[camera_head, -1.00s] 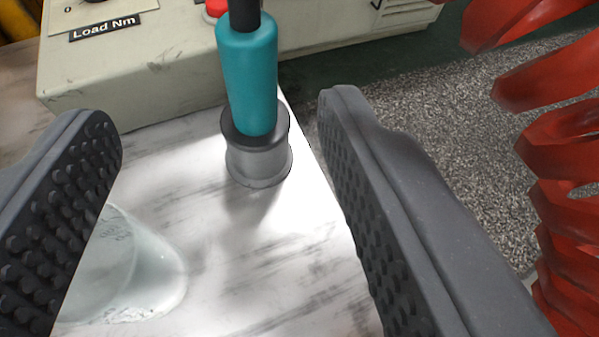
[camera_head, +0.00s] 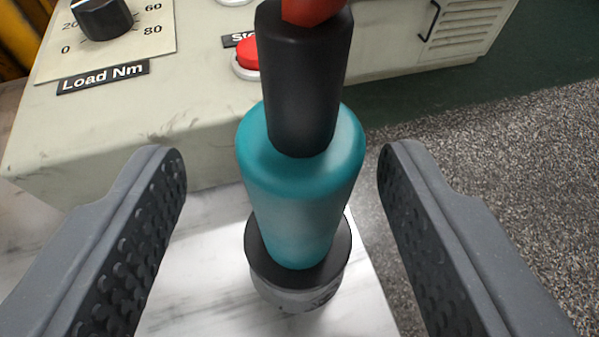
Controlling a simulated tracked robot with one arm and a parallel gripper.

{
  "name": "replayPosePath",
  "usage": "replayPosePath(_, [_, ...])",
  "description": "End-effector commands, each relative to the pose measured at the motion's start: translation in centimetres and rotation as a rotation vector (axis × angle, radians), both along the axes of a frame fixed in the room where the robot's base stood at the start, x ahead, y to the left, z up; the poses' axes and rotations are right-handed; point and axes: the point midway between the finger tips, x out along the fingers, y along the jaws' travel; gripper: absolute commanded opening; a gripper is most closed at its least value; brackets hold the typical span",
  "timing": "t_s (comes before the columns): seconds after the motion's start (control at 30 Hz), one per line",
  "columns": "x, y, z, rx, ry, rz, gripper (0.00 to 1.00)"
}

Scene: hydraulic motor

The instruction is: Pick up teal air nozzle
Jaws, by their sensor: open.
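The teal air nozzle (camera_head: 301,195) stands upright in the middle of the view. It has a teal body, a black upper part (camera_head: 303,85) and a red piece at the top, cut off by the frame edge. Its lower end sits in a round holder with a black rim (camera_head: 262,262) and a grey base (camera_head: 295,297). My gripper (camera_head: 280,165) is open. One dark, studded finger is on each side of the nozzle, with a gap on both sides and no contact seen.
Behind stands a pale control box with a "Load Nm" dial (camera_head: 103,17) and a red button (camera_head: 249,56). The holder is on a white marbled tabletop (camera_head: 200,290), whose edge runs just right of it. Speckled grey floor (camera_head: 500,150) lies beyond.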

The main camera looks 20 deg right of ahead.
Motion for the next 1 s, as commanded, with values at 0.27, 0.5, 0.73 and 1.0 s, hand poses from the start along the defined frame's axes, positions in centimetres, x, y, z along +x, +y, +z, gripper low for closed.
replayPosePath(0.27, [2.8,-1.5,-2.0,0.001,0.003,0.000,0.54])
replayPosePath(0.5, [3.6,-1.8,-2.0,0.000,0.000,-0.001,0.54])
replayPosePath(0.73, [3.6,-1.8,-1.9,-0.001,0.000,-0.002,0.15])
replayPosePath(1.0, [3.6,-1.8,-1.9,-0.001,0.000,-0.002,0.03])
